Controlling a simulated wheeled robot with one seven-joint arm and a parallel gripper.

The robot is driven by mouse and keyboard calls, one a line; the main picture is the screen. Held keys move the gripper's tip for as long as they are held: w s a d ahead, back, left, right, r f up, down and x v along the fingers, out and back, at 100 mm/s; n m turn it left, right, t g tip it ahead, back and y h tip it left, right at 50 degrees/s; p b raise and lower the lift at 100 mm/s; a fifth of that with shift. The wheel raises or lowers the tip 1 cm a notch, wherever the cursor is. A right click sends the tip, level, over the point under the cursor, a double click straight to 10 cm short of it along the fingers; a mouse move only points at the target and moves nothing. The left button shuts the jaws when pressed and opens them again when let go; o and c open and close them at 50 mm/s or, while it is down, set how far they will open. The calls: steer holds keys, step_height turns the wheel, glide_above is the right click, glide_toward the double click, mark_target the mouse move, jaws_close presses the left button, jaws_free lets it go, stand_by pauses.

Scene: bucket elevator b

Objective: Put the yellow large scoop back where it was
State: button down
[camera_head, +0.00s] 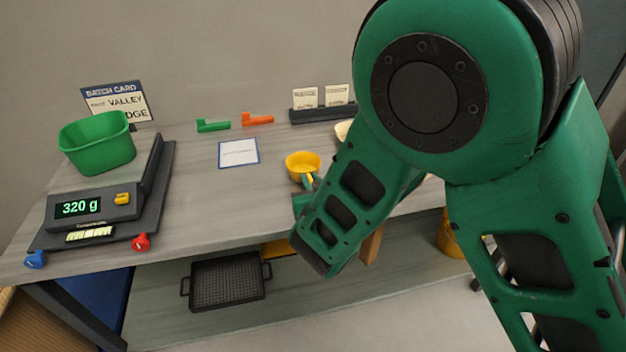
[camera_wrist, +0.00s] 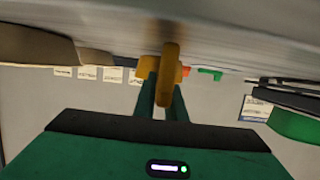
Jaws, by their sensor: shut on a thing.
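The yellow scoop (camera_head: 303,163) shows in the head view over the worktop, right of the white card, with its bowl opening upward. My gripper (camera_head: 308,184) is at the near side of the scoop, partly hidden by my green arm. In the wrist view, the scoop's yellow handle (camera_wrist: 168,65) stands between the two green fingers of my gripper (camera_wrist: 161,98), which are shut on it. I cannot tell whether the scoop touches the worktop.
A scale (camera_head: 100,205) reading 320 g carries a green bin (camera_head: 98,145) at left. A black tray (camera_head: 226,283) lies on the lower shelf.

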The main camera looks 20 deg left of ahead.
steer(key=shift+f, duration=0.35)
steer(key=c, duration=1.7)
jaws_free()
steer(key=v, duration=1)
steer(key=shift+s+d+r, duration=0.1)
steer(key=shift+s+d, duration=0.1)
steer(key=shift+s, duration=0.05)
